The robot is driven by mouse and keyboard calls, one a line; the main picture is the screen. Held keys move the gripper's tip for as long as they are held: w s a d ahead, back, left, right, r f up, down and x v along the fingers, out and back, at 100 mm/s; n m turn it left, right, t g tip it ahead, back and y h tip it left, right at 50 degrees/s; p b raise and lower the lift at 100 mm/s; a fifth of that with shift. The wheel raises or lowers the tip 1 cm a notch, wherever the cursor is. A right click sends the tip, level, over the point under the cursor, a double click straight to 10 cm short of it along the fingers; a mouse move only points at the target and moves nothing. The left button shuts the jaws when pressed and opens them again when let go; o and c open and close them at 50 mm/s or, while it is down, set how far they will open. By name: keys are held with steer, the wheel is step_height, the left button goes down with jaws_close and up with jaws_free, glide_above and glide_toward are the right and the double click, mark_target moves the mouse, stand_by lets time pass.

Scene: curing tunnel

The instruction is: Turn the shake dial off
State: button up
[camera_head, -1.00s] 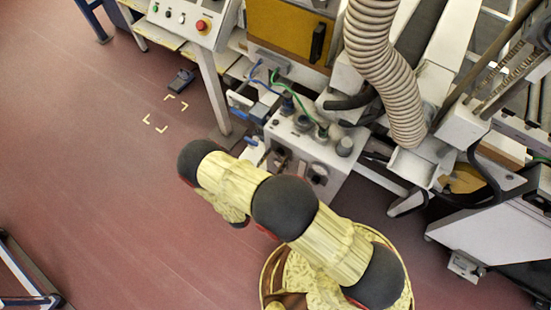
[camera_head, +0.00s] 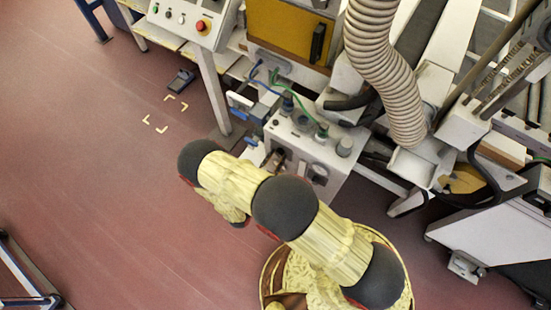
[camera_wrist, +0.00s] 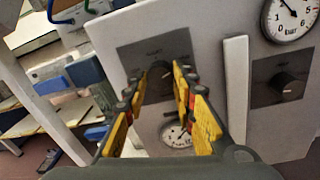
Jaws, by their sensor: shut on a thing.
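My gripper (camera_wrist: 161,78) is shut on a dark dial (camera_wrist: 160,88) in the wrist view. Its yellow fingers lie on either side of the knob. The dial sits on a grey plate (camera_wrist: 131,56) on a white cabinet face. The plate's lettering is too small to read, and the pointer's setting is hidden by the fingers. A second dark dial (camera_wrist: 281,85) sits on its own plate at the right, beyond a raised white strip (camera_wrist: 236,85), apart from the gripper. In the head view, my arm hides most of the gripper by the white cabinet (camera_head: 336,158).
Blue and green hoses (camera_head: 302,104) enter the cabinet top. A ribbed duct (camera_head: 383,65) hangs behind. The red floor (camera_head: 90,190) at left is largely clear.

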steer(key=shift+n, duration=0.3)
steer(key=shift+c, duration=0.4)
steer(key=shift+n, duration=1)
steer(key=n, duration=0.4)
steer(key=shift+b, duration=0.3)
steer(key=n, duration=0.3)
steer(key=shift+n+g, duration=0.4)
steer(key=n, duration=0.3)
steer(key=shift+w+a, duration=0.1)
steer(key=n, duration=0.7)
steer(key=shift+h, duration=0.3)
steer(key=n, duration=0.6)
steer(key=shift+a+f+g, duration=0.1)
steer(key=shift+g, duration=0.2)
steer(key=shift+n, duration=0.3)
